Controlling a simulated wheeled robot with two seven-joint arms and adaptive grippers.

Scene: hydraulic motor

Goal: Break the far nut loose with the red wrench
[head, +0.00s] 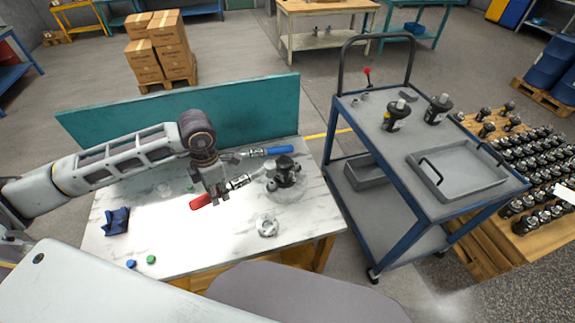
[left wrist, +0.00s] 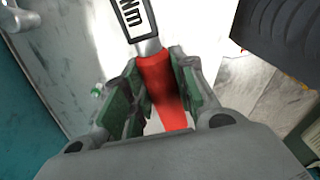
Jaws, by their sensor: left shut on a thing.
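The red wrench has a red handle (head: 200,202) and a metal shaft (head: 238,182) that points right toward the dark hydraulic motor (head: 286,172) on the white table. My left gripper (head: 216,196) is shut on the red handle, above the table. The left wrist view shows the handle (left wrist: 160,85) between the green-lined fingers, with a labelled shaft (left wrist: 136,18) beyond. The wrench's head end is close to the motor's lower part; I cannot tell whether it sits on a nut. The far nut is too small to make out. My right gripper is not in view.
A blue-handled wrench (head: 278,150) lies behind the motor. A round metal part (head: 267,225) stands in front of it. A teal panel (head: 190,113) borders the back. A cart (head: 361,102) stands right.

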